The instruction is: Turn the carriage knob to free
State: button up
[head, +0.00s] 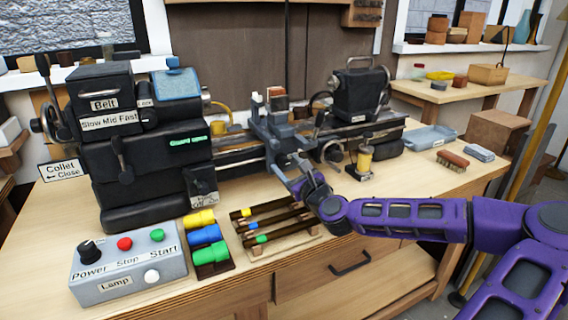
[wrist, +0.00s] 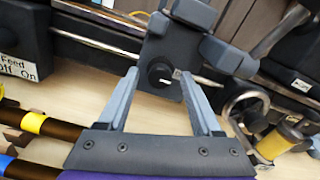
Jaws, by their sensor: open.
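The carriage (head: 274,125) is a dark grey block on the lathe bed, at the centre of the head view. In the wrist view its apron (wrist: 170,45) carries a small round black carriage knob (wrist: 160,71) with a white pointer mark and a partly hidden white label beside it. My gripper (head: 290,180) is in front of the carriage. Its two grey fingers are open in the wrist view (wrist: 160,84), one on each side of the knob, with a gap to each side. I cannot tell whether the fingertips reach the knob's depth. The knob is not clear in the head view.
A handwheel (wrist: 245,112) and a yellow oiler (wrist: 280,140) stand close to the right. A rack (head: 282,246) of dark rods with coloured bands lies below my gripper. The control box (head: 128,272) and headstock (head: 150,165) are at left. The bench front right is fairly clear.

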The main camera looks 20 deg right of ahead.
grip_shut()
dwell(0.4)
jog(key=shift+n, duration=0.3)
jog(key=n, duration=0.3)
jog(key=shift+r+n+p, duration=0.1)
jog(key=shift+n+p, duration=0.2)
jog(key=shift+p, duration=0.05)
jog(key=n, duration=0.9)
jog(key=shift+p, duration=0.4)
jog(key=n, duration=0.4)
jog(key=shift+n, duration=0.3)
